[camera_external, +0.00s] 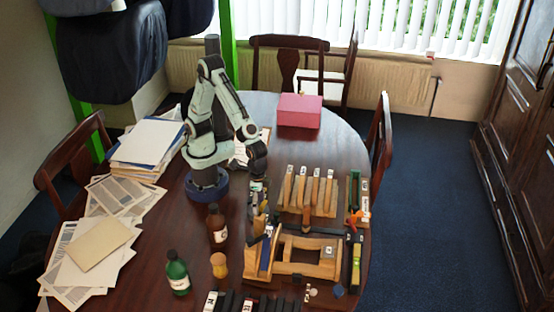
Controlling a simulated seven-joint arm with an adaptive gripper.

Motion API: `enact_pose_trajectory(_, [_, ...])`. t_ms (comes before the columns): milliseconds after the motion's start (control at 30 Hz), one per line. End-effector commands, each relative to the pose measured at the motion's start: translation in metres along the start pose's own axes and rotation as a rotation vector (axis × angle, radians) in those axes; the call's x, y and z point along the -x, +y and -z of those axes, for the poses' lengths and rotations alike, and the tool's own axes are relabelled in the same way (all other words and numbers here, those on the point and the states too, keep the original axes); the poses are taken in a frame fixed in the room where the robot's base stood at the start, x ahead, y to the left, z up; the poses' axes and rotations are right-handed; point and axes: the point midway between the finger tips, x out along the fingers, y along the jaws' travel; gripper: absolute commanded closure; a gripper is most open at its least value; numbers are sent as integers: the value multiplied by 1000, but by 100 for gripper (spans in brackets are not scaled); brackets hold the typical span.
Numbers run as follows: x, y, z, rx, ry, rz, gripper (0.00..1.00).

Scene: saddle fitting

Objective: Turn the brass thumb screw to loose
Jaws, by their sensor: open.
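A wooden fixture (285,268) with a rectangular frame lies at the front right of the table. The brass thumb screw is too small to make out with certainty. My gripper (256,206) points down just behind the left end of the fixture, beside the wooden rack. It is open. Its fingertips are small and dark here, and I cannot tell whether they touch anything. I see nothing clearly held between them.
A wooden rack (308,194) with labelled upright pieces stands behind the fixture. A brown bottle (217,227), an amber jar (219,266) and a green bottle (177,275) stand to the left. A red box (299,111) sits at the back. Papers (90,240) cover the left side.

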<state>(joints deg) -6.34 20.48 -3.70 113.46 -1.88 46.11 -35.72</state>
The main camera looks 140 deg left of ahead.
Motion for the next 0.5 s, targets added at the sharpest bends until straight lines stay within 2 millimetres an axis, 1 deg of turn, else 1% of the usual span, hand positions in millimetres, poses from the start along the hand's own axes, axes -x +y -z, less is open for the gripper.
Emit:
enact_pose_trajectory(200, [50,0,0,0,6,-4,47])
enact_pose_trajectory(300, [72,0,1,0,5,-4,47])
enact_pose_trajectory(400, [89,0,1,0,4,-3,47])
enact_pose_trajectory(500, [100,0,0,0,2,-1,47])
